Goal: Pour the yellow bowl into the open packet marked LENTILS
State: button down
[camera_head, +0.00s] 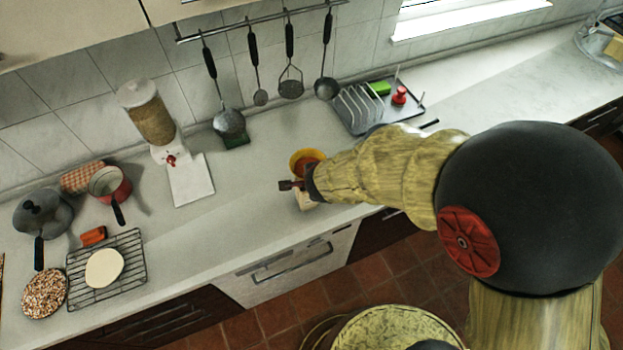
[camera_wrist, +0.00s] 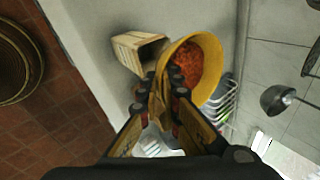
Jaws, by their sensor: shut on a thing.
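The yellow bowl (camera_head: 304,158) is held by my gripper (camera_head: 291,185) above the counter. In the wrist view the bowl (camera_wrist: 212,58) contains orange-red lentils (camera_wrist: 186,66), and my gripper (camera_wrist: 164,88) is shut on its near wall. The open packet (camera_wrist: 137,48) is a pale box-like bag beside the bowl, with its open mouth toward the bowl. In the head view the packet (camera_head: 303,202) shows only partly, below the bowl and gripper. I cannot read its marking. The lentils appear to be still inside the bowl.
A dispenser (camera_head: 152,120) stands on the counter at the back left. A red pot (camera_head: 113,186), a grey pot (camera_head: 42,215) and a wire rack (camera_head: 130,262) are at left. A dish rack (camera_head: 362,110) stands behind my arm. Utensils hang from a rail (camera_head: 262,22). The counter between is clear.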

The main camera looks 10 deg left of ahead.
jog(key=shift+w+d+r, duration=0.1)
jog(key=shift+d+r, duration=0.05)
jog(key=shift+w+d+r+g+y+b, duration=0.4)
jog(key=shift+d+y, duration=0.2)
jog(key=shift+y, duration=0.2)
jog(key=shift+w+d+f+m+g+y, duration=0.25)
jog(key=shift+w+d+m+g+y, duration=0.15)
jog(key=shift+d+y, duration=0.4)
jog(key=shift+w+d+f+m+g+y, duration=0.25)
jog(key=shift+w+d+m+g+y, duration=0.15)
jog(key=shift+d+y, duration=0.35)
jog(key=shift+w+d+f+m+g+y, duration=0.3)
jog(key=shift+w+d+y, duration=0.3)
jog(key=shift+d, duration=0.25)
jog(key=shift+d+r+y+p, duration=0.2)
jog(key=shift+r+y+p, duration=0.05)
jog(key=shift+p, duration=0.2)
jog(key=shift+w+d+r+y+p, duration=0.1)
jog(key=shift+d+r+y+p, duration=0.05)
jog(key=shift+y+p, duration=0.2)
jog(key=w+d+r+m+g+y, duration=0.2)
jog(key=w+d+m+y, duration=0.1)
jog(key=y, duration=0.5)
jog(key=shift+d+r+m, duration=0.25)
jog(key=shift+d+m, duration=0.45)
jog(key=shift+d, duration=0.45)
